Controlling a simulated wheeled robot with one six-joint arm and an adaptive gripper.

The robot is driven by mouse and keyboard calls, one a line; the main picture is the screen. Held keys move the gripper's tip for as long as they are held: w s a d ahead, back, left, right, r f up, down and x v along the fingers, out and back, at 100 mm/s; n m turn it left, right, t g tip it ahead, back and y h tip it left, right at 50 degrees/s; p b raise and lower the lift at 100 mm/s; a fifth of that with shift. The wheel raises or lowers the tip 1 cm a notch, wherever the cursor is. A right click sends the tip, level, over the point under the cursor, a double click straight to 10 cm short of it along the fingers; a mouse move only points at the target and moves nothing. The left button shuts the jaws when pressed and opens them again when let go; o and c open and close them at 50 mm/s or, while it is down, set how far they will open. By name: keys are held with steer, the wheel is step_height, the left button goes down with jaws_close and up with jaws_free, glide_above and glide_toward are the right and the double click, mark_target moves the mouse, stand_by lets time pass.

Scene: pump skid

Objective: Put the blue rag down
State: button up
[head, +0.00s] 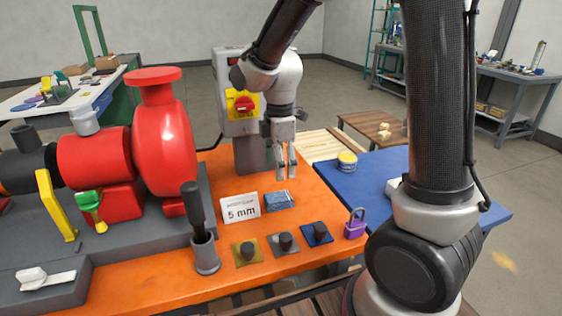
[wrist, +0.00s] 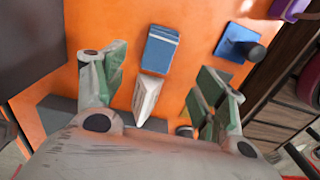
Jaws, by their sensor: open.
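The blue rag (head: 279,201) lies folded on the orange skid top, just right of the white "5 mm" card (head: 240,208). In the wrist view the rag (wrist: 160,49) shows as a blue block with a pale stripe, beyond the fingertips, with the card (wrist: 147,97) next to it. My gripper (head: 286,172) points down above and slightly behind the rag, apart from it. Its fingers are open and empty; in the wrist view the gripper (wrist: 160,85) has clear space between its green-grey fingers.
Several knobs on coloured plates, such as the blue one (head: 317,234), stand in front of the rag, with a purple padlock (head: 355,224) to the right. A red pump (head: 165,140) and a dark upright handle in a grey cup (head: 205,255) stand left. A blue mat (head: 385,168) holds a yellow-banded tin (head: 347,162).

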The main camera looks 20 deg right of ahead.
steer(key=s+d+r+m+t, duration=0.2)
steer(key=s+d+r+m, duration=0.5)
steer(key=s+m, duration=0.2)
steer(key=s+d+r+m+t, duration=0.2)
steer(key=s+d+r+m, duration=0.5)
steer(key=s+m, duration=0.2)
steer(key=shift+s+d, duration=0.4)
steer(key=shift+s, duration=0.1)
steer(key=shift+o, duration=0.4)
